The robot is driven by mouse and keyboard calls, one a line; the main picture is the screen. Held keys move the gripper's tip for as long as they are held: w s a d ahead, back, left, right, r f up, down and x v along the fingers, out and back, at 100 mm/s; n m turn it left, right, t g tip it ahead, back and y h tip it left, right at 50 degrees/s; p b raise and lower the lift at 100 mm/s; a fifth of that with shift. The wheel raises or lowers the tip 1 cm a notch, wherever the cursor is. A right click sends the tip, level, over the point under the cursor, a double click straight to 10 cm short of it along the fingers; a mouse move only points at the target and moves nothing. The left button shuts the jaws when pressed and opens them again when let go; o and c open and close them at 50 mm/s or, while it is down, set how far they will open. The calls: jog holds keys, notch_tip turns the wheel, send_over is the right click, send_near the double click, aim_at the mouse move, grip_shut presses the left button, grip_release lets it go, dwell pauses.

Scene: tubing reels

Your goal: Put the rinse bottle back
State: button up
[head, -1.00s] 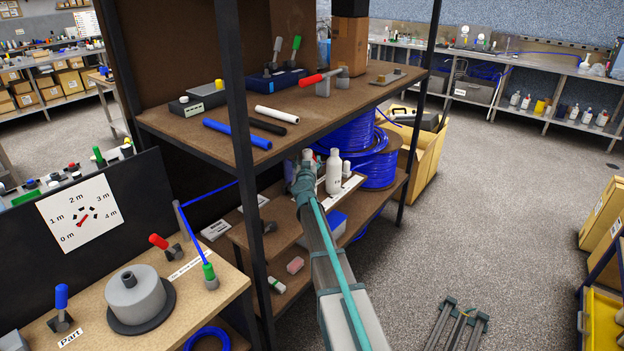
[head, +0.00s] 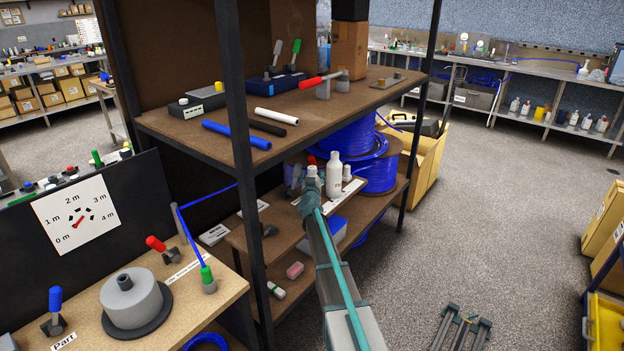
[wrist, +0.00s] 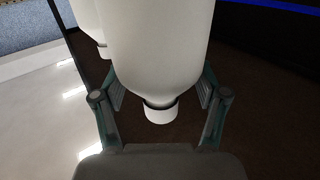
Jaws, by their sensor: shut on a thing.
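My gripper (head: 311,188) reaches into the rack's middle shelf. In the wrist view it (wrist: 160,110) is shut on a white bottle (wrist: 160,45), with a finger on each side near the shoulder and the white cap between them. In the head view the held bottle (head: 312,172) shows only as a small pale top above my gripper; the rest is hidden. Another white bottle (head: 334,176) stands upright just right of it; a white bottle also shows at the upper left of the wrist view (wrist: 88,22). I cannot tell whether the held bottle touches the shelf.
Blue tubing reels (head: 378,168) stand close behind the bottles. A smaller white-capped item (head: 347,171) is right of them. Open floor (head: 480,220) lies to the right.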

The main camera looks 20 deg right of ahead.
dwell(0.3)
jog(key=o, duration=1.8)
jog(key=shift+f, duration=0.1)
jog(key=shift+r, duration=0.2)
jog(key=b+v, duration=0.2)
jog(key=v, duration=1)
